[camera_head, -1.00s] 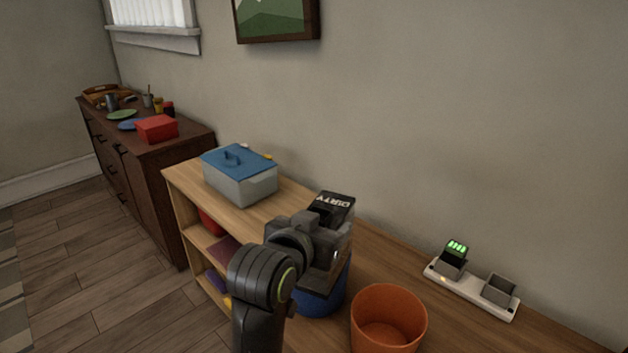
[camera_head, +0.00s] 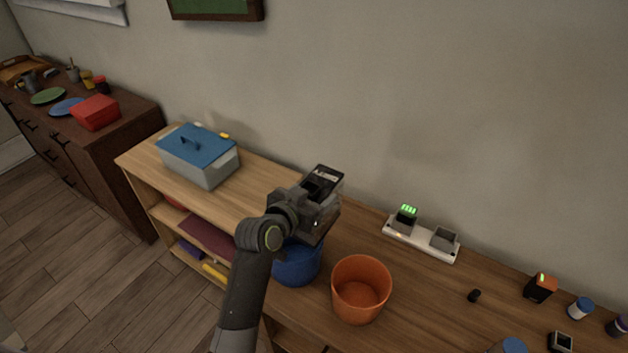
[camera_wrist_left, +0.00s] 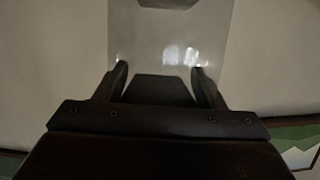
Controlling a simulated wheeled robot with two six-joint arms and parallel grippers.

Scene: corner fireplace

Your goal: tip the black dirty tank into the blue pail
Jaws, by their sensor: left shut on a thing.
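The black dirty tank (camera_head: 326,177) is in my left gripper (camera_head: 316,203), held above the shelf top; its pale label faces up. My left gripper is shut on it, and the jaws and wrist hide much of it. In the left wrist view a greyish, see-through body (camera_wrist_left: 168,45) fills the space between the fingers. The blue pail (camera_head: 297,270) stands on the shelf unit directly below the gripper in the picture, and its opening is largely hidden by the gripper. My right gripper is out of view.
An orange pail (camera_head: 361,290) stands just right of the blue one. A blue-lidded grey box (camera_head: 200,157) sits to the left. A white charger strip (camera_head: 420,239) lies by the wall. Small items, including an orange-topped black block (camera_head: 540,288), stand at the right.

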